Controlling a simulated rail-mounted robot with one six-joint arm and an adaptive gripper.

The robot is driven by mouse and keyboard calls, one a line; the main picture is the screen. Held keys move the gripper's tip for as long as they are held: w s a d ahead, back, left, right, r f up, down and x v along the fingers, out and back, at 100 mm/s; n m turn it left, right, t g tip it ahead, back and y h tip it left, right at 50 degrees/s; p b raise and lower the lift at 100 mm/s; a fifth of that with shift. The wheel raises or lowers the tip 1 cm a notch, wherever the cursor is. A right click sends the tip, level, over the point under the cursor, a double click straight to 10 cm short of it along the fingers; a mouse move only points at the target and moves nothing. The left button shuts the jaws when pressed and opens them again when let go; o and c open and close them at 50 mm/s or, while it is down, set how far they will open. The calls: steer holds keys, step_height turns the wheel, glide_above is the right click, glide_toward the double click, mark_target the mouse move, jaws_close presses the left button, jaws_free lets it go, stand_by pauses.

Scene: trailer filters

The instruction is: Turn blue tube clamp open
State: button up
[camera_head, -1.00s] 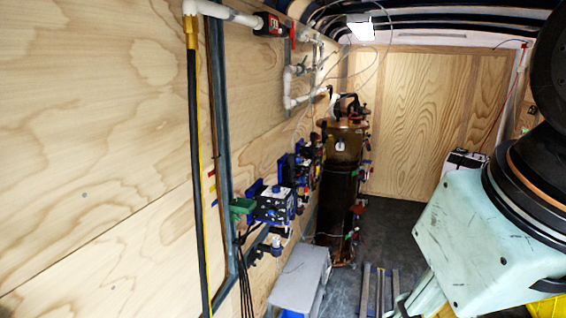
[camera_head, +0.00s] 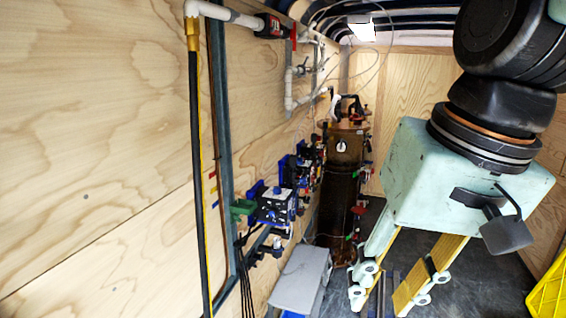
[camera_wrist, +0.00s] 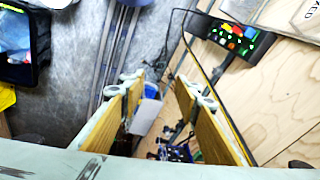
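Blue fittings (camera_head: 274,204) sit with black and white parts on the left wall, beside a green block (camera_head: 241,207). More blue pieces (camera_head: 287,165) show behind them. I cannot tell which one is the blue tube clamp. My gripper (camera_head: 385,292) hangs over the floor to the right of the wall fittings and the brown tank, well apart from them. Its two yellow-padded fingers are spread with nothing between them. In the wrist view my gripper (camera_wrist: 165,90) is open too, with small blue parts (camera_wrist: 178,152) seen far off beyond the fingers.
A tall brown tank (camera_head: 342,190) stands near the wall. A grey stool-like box (camera_head: 300,279) sits below the fittings. White pipe with a red valve (camera_head: 270,25) runs high on the wall, and a black hose (camera_head: 196,180) hangs down. A yellow crate (camera_head: 546,298) is at lower right.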

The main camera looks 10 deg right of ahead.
steer(key=w+a+r+m+g+y+p, duration=0.15)
steer(key=w+m+y, duration=0.4)
steer(key=w, duration=1.35)
steer(key=w+a+r+m+y+b, duration=0.15)
steer(key=w+m+y, duration=0.35)
steer(key=w, duration=1.4)
steer(key=m+t+y+p, duration=0.2)
steer(key=m+t+y, duration=0.2)
steer(key=m+t, duration=0.45)
glide_toward(300, 161)
steer(key=d+m+g, duration=0.2)
steer(key=d, duration=0.4)
steer(key=shift+s+d+r, duration=0.1)
steer(key=shift+s+d, duration=0.15)
steer(key=shift+s, duration=0.15)
steer(key=shift+a, duration=0.1)
steer(key=shift+r+b+x, duration=0.1)
steer(key=shift+b+x, duration=0.15)
steer(key=shift+x, duration=3.2)
steer(key=shift+r+b+x, duration=0.15)
steer(key=shift+b+x, duration=0.1)
steer(key=shift+x, duration=3.15)
steer(key=shift+w, duration=0.15)
steer(key=shift+c, duration=0.4)
